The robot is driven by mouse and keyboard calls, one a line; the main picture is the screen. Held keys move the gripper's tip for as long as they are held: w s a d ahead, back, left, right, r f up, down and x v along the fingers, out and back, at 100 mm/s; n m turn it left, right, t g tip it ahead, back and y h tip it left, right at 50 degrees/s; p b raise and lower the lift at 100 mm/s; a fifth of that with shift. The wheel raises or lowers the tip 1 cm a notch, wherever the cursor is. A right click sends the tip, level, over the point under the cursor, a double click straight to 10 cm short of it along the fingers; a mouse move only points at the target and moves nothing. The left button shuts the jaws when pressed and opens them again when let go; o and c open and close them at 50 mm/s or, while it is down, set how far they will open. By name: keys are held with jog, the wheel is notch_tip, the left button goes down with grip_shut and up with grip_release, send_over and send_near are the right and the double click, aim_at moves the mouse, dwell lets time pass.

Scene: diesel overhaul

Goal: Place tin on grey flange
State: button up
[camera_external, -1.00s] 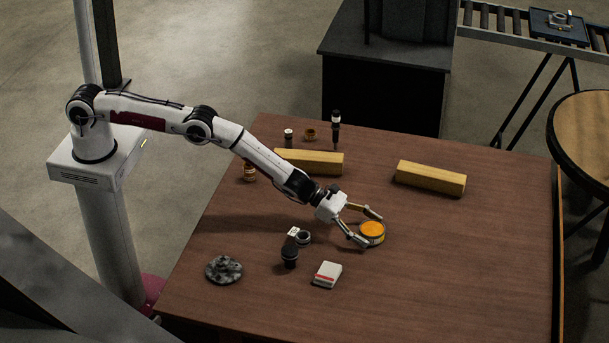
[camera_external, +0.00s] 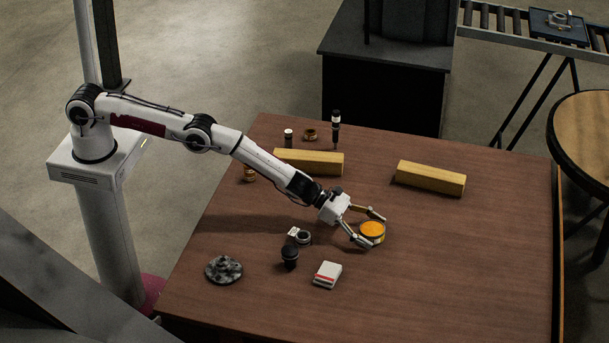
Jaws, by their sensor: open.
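The tin (camera_external: 372,231) is a short round can with an orange-yellow lid. It stands upright on the brown table, right of the middle. My gripper (camera_external: 367,228) is open and low over the table, with one finger on the far side of the tin and one on its near left side. I cannot tell whether the fingers touch it. The grey flange (camera_external: 223,269) is a mottled grey, stepped round piece lying at the table's front left. Its top is bare.
Between tin and flange are a black cylindrical part (camera_external: 289,257), a small ring with a white tag (camera_external: 303,236) and a white box with a red stripe (camera_external: 327,274). Two wooden blocks (camera_external: 308,162) (camera_external: 430,177) lie farther back. The table's right side is clear.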

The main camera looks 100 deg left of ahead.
aim_at(372, 229)
jog(key=shift+r, duration=0.1)
jog(key=c, duration=1.7)
jog(key=shift+o, duration=0.2)
jog(key=shift+r, duration=0.15)
jog(key=shift+r, duration=4.8)
